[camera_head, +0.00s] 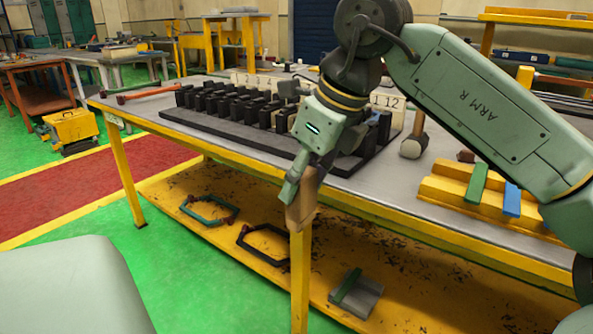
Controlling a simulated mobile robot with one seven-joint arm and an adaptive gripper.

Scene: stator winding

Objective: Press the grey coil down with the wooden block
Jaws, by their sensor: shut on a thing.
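My gripper (298,190) is shut on the wooden block (300,215), a brown piece pointing down. They hang in front of the table's near edge, apart from the black slotted stator (240,108) on the tabletop. The stator has rows of upright black teeth on a dark base. A grey piece (287,89) shows behind the teeth near the middle. I cannot tell whether it is the grey coil or how deep it sits. My arm hides part of the stator's right end.
A mallet (414,138) stands on the table (385,185) right of the stator. A yellow rack (455,194) holds green and blue bars. The lower shelf (330,258) bears a teal frame (190,213), a dark frame (240,243) and a grey block (366,300).

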